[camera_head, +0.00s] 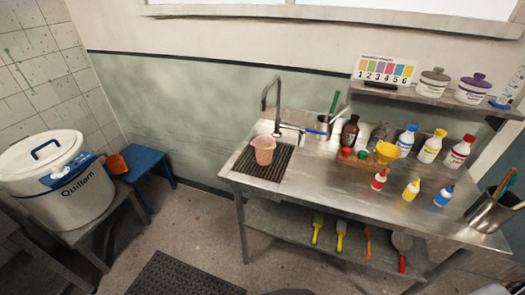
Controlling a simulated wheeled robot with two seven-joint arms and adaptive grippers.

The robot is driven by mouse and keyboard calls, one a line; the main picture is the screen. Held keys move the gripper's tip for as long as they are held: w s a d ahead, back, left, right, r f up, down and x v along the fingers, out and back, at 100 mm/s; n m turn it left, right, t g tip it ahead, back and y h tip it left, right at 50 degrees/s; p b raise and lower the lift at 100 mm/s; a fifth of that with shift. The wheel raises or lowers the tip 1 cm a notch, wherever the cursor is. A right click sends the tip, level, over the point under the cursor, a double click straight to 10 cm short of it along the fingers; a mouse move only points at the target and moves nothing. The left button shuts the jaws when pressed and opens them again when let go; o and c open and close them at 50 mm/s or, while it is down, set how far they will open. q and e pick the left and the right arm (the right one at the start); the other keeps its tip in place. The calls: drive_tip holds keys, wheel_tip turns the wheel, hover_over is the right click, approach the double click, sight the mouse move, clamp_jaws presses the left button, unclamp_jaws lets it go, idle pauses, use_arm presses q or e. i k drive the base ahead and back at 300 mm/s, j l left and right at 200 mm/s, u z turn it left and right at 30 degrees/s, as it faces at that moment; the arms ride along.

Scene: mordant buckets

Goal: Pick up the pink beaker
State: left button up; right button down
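The pink beaker (263,152) stands upright on the dark ribbed drain grate (277,165) at the left end of the steel bench, in front of the tap. It is open at the top, and nothing is holding it. Neither of my grippers can be made out in the head view. Only a small dark shape shows at the bottom edge, and I cannot tell what it is.
The tap (270,97) rises just behind the beaker. A metal jug (326,124), a brown bottle (349,131) and several squeeze bottles stand to the right. A blue stool (142,160) and a white Quillarn tub (75,190) are left. The floor before the bench's left end is mostly clear.

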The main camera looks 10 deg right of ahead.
sight(264, 145)
drive_tip(key=i+j+z, duration=0.35)
drive_tip(key=j, duration=1.15)
drive_tip(key=j+z, duration=0.35)
drive_tip(key=j, duration=1.15)
drive_tip(key=k, duration=0.05)
